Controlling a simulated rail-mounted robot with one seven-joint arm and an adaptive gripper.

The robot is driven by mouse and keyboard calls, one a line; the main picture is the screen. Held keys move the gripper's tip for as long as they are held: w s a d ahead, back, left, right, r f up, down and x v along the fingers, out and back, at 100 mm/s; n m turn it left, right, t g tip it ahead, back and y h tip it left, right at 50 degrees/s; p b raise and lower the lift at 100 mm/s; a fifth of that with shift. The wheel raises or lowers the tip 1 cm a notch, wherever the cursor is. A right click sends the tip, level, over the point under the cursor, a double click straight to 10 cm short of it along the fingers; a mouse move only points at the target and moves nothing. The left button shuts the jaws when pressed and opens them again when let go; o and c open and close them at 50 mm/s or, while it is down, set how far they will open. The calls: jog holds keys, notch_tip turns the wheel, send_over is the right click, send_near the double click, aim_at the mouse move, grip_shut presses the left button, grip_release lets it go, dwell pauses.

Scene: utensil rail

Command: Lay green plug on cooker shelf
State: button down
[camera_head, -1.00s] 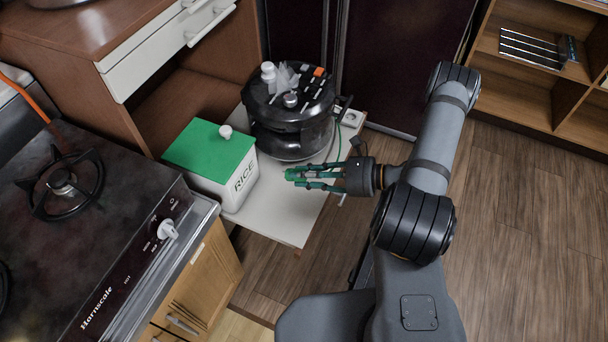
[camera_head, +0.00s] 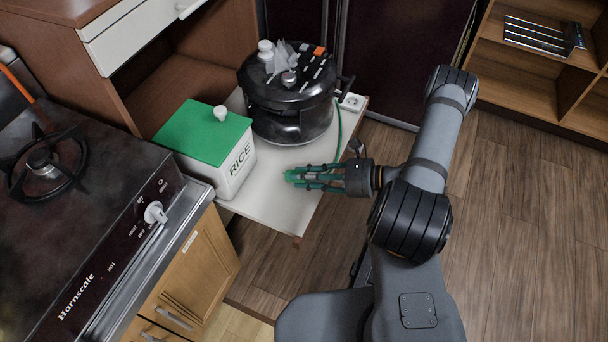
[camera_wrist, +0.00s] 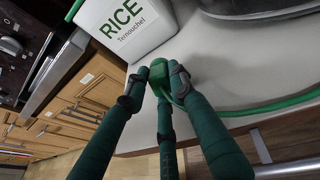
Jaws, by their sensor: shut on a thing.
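The green plug (camera_head: 294,175) is held at the fingertips of my gripper (camera_head: 304,178), low over the white shelf (camera_head: 268,210) that bears the cooker. In the wrist view the plug (camera_wrist: 159,72) sits between the dark green fingers (camera_wrist: 158,88), over the shelf top near its front edge. I cannot tell whether it touches the surface. A green cord (camera_wrist: 265,107) runs from the plug side across the shelf to the right. The black cooker (camera_head: 290,105) stands at the back of the shelf, with small items on its lid.
A white rice box (camera_head: 238,168) with a green lid stands left of my gripper. A white socket (camera_head: 352,101) is at the shelf's back right corner. The stove (camera_head: 95,215) is at the left. Bare shelf lies in front of the cooker.

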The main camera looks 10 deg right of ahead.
jog(key=shift+f+b, duration=0.4)
jog(key=shift+f, duration=0.1)
jog(key=c, duration=1.4)
grip_release()
jog(key=shift+c, duration=0.2)
jog(key=shift+o, duration=0.7)
jog(key=o, duration=0.6)
notch_tip(320, 180, up, 7)
jog(key=p, duration=0.6)
jog(key=shift+r, duration=0.1)
